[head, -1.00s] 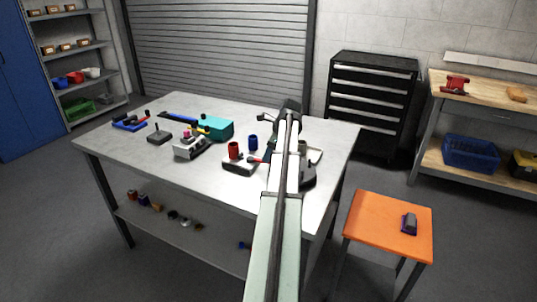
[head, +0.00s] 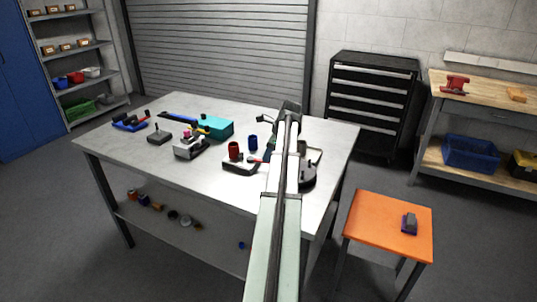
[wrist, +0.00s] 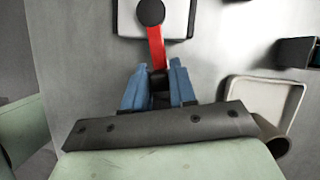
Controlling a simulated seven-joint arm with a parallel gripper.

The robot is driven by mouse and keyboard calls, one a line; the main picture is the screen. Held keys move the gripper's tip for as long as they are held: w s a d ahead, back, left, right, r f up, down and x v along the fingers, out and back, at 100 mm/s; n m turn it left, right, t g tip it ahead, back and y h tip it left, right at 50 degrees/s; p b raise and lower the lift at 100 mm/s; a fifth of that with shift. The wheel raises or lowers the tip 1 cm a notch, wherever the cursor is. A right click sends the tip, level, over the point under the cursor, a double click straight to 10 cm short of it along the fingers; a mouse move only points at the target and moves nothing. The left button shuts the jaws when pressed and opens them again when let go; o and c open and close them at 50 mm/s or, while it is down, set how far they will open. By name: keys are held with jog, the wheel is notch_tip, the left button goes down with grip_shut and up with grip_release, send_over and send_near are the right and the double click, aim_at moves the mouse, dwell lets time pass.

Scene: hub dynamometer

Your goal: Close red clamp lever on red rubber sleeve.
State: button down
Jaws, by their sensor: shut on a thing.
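The red rubber sleeve (head: 233,149) stands upright on a small pale block (head: 238,167) near the front right of the table. The red clamp lever (head: 254,159) sticks out to the right of the sleeve, low over the block. In the wrist view the lever (wrist: 156,45) runs from a dark round part at the top down to between my blue fingers. My gripper (wrist: 159,88) is shut on the lever's dark end. The sleeve is not clearly visible in the wrist view. In the head view my arm hides most of the gripper.
A blue sleeve (head: 253,142) stands just behind the red one. A teal box (head: 215,128) and a grey fixture (head: 191,147) are further left. A pale tray (wrist: 268,100) lies right of my gripper. The table's front left is clear.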

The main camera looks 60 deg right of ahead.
jog(key=shift+s+a+m+h, duration=0.1)
jog(key=shift+a+m+h, duration=0.2)
jog(key=shift+a+m, duration=0.4)
jog(key=shift+d, duration=0.15)
jog(key=c, duration=1)
grip_release()
jog(key=v, duration=1.3)
jog(key=shift+s+r, duration=0.25)
jog(key=shift+r, duration=0.1)
jog(key=shift+d, duration=0.1)
